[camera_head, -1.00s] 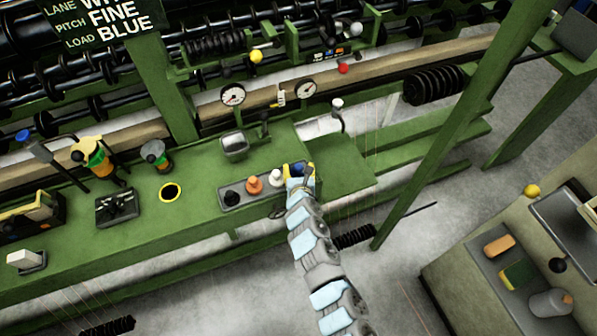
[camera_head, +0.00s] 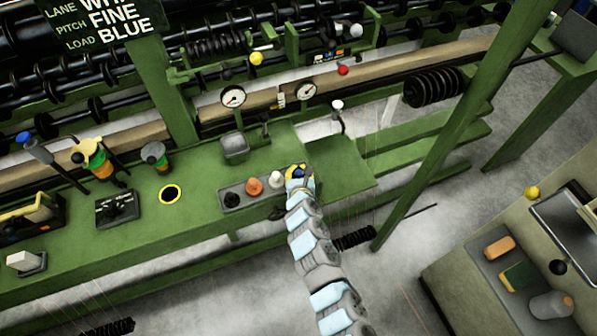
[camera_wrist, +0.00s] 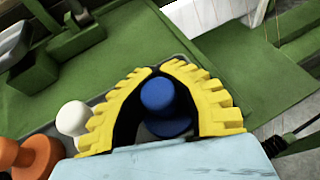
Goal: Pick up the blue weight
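The blue weight (camera_wrist: 160,95) is a dark blue knob on a wider round base. In the wrist view it sits between the two yellow ribbed fingers of my gripper (camera_wrist: 166,70). The fingers curve around it, and their tips come close together beyond it. In the head view my gripper (camera_head: 298,172) is at the right end of the grey weight tray (camera_head: 221,190), with a little of the blue weight (camera_head: 299,170) showing between the yellow fingers. The weight appears at tray level; its underside is hidden.
A white weight (camera_head: 276,180) stands just left of my gripper, with an orange weight (camera_head: 254,186) and a black weight (camera_head: 232,199) further left. A grey box (camera_head: 235,148) stands behind the tray. A white-tipped lever (camera_head: 338,106) rises to the right.

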